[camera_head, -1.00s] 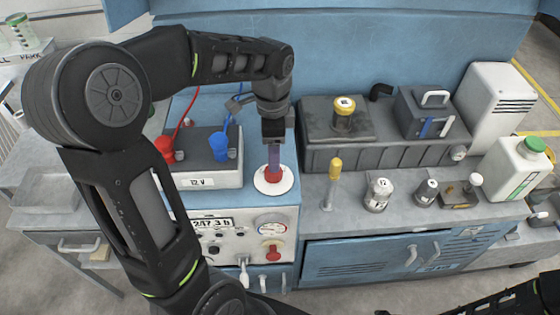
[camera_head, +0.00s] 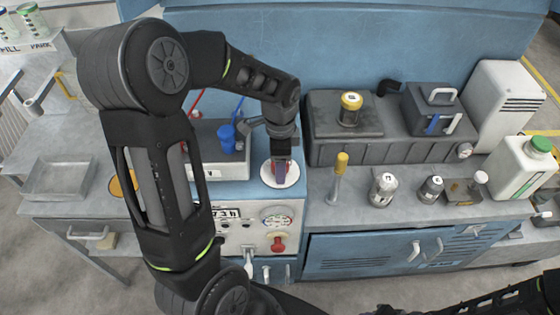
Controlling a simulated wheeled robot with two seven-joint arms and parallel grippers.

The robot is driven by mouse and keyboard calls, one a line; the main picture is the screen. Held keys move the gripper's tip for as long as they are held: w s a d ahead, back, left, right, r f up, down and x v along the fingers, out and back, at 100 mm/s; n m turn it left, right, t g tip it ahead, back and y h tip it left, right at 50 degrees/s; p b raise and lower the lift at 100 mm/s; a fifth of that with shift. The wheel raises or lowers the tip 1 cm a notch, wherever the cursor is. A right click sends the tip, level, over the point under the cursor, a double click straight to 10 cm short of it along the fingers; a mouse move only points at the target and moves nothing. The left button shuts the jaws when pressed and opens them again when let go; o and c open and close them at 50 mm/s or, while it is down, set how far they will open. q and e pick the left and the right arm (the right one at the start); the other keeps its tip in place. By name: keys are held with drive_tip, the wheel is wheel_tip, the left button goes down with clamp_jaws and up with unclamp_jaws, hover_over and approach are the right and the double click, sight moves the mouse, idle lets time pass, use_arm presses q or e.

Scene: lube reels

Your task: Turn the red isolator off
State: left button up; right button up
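The red isolator sits on a round white plate (camera_head: 290,178) on top of the blue cabinet's left part. Its red handle is almost wholly hidden behind my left gripper (camera_head: 280,172). That gripper points down, with its fingers low over the middle of the plate, at or around the handle. I cannot tell whether the fingers touch or grip it. My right arm (camera_head: 500,303) crosses the bottom right corner; its gripper does not clearly show.
A red knob (camera_head: 278,243) and a round gauge (camera_head: 277,219) are on the front panel below. A yellow-topped lever (camera_head: 341,164) stands close on the right, with several canisters beyond.

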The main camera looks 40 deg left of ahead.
use_arm(q)
drive_tip(key=c, duration=1.4)
